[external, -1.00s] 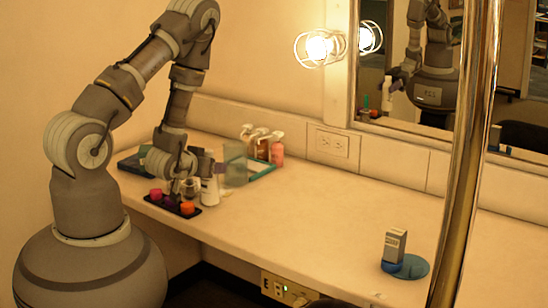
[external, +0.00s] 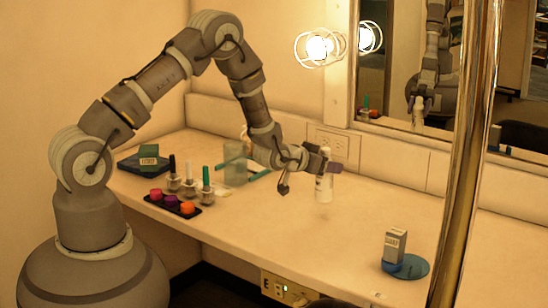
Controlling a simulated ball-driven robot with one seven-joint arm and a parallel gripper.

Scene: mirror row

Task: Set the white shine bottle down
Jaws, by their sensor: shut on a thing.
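The white shine bottle (external: 324,190) is upright in my gripper (external: 325,165), over the middle of the counter (external: 370,215). The gripper is shut around its upper part, and the fingers cover some of it. The bottle's base looks close above the counter, but I cannot tell the exact gap. The mirror (external: 415,100) also shows the bottle and my arm in reflection.
A dark tray (external: 150,198) with pink, purple and orange pots sits at the left, with several small bottles (external: 189,187) behind it. The counter between is clear.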

